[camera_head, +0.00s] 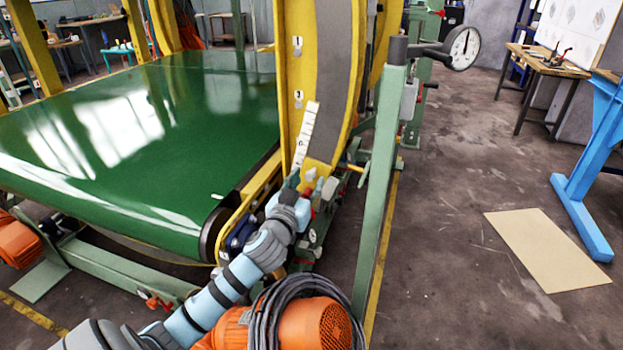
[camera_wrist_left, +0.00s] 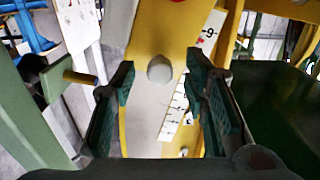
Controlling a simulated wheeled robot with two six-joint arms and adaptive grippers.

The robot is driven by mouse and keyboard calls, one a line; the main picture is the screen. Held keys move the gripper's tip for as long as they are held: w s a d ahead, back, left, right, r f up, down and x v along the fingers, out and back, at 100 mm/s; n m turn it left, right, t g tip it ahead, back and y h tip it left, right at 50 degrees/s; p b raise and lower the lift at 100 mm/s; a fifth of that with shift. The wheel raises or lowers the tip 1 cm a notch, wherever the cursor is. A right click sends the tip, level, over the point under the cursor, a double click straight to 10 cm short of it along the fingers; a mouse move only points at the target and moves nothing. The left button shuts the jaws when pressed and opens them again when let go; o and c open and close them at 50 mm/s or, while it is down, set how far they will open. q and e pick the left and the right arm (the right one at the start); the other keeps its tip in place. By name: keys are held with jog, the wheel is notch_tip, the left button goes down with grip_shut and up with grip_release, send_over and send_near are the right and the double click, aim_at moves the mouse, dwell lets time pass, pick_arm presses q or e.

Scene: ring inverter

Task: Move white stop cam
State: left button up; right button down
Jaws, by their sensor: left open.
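A small whitish rounded piece, which looks like the white stop cam (camera_wrist_left: 160,69), sits on the yellow ring frame. In the head view it shows as a small pale block (camera_head: 310,174) at the lower end of the numbered white scale (camera_head: 305,135). My left gripper (camera_head: 304,186) reaches up to the foot of the frame. In the left wrist view my left gripper (camera_wrist_left: 161,76) is open, with the cam seen between its two fingertips. I cannot tell whether a finger touches it. My right gripper is in neither view.
The green belt (camera_head: 140,120) lies left of the yellow ring frame (camera_head: 286,60). A green post (camera_head: 380,190) with a dial gauge (camera_head: 462,48) stands close on the right. An orange motor (camera_head: 318,325) with coiled cable is below. The floor farther right is largely clear.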

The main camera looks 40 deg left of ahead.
aim_at(309, 179)
pick_arm(q)
jog(key=shift+x, duration=1.5)
grip_shut()
